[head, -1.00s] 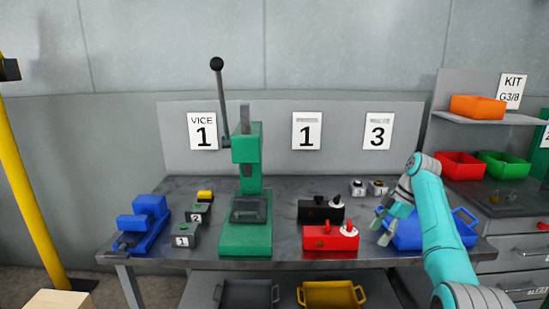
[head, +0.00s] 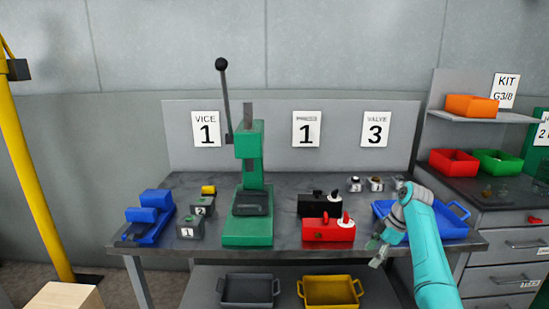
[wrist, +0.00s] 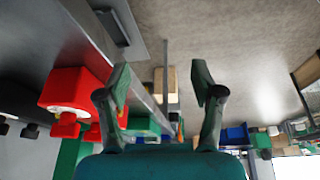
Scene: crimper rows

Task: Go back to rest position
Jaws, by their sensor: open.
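My gripper (head: 377,252) is at the front right of the grey workbench (head: 285,190) in the head view, over its front edge and in front of the blue tray (head: 455,231). In the wrist view my gripper (wrist: 160,85) has its two fingers spread apart with nothing between them. Beyond the fingers the wrist view shows floor and the bench edge. The red valve block (head: 322,230) stands on the bench left of my gripper and apart from it. It also shows at the left of the wrist view (wrist: 75,92).
A black block (head: 318,205) stands behind the red one. A green press (head: 247,190), a blue vice (head: 150,217) and grey blocks (head: 190,228) are to the left. Grey and yellow bins (head: 330,291) sit on the lower shelf. Drawers (head: 515,262) stand at the right.

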